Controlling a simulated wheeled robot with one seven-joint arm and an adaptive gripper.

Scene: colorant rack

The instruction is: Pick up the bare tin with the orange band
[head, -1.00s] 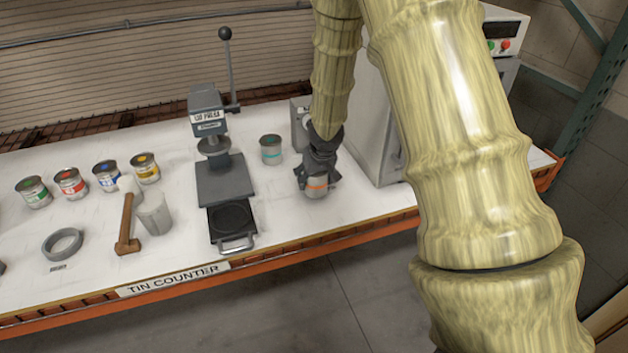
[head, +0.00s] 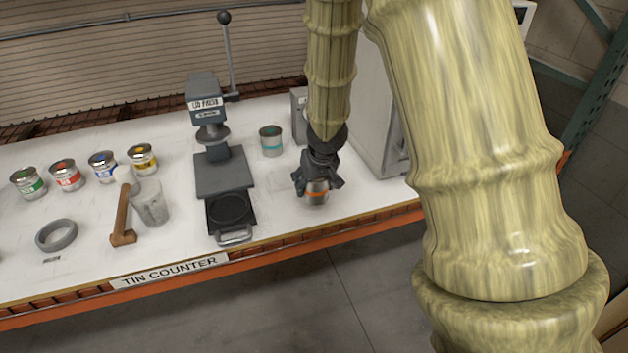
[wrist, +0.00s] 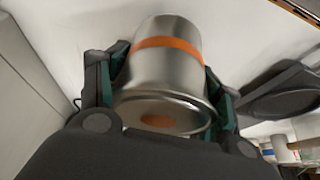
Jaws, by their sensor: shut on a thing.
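The bare tin with the orange band (head: 316,194) is a silver metal can. In the head view it is at the right part of the counter, right of the press, its top hidden by my gripper. My gripper (head: 317,185) comes from above and is shut on it. In the wrist view the tin (wrist: 168,68) sits between the two fingers of my gripper (wrist: 163,88), with an orange mark on its near end. I cannot tell surely whether its base touches the counter.
A tin with a teal band (head: 271,142) stands behind, to the left. The lid press (head: 222,172) stands left of my gripper. A mallet (head: 124,218), a grey cup (head: 150,203), a grey ring (head: 56,236) and several colour-labelled tins (head: 103,166) are further left. A large grey machine (head: 378,130) is close on the right.

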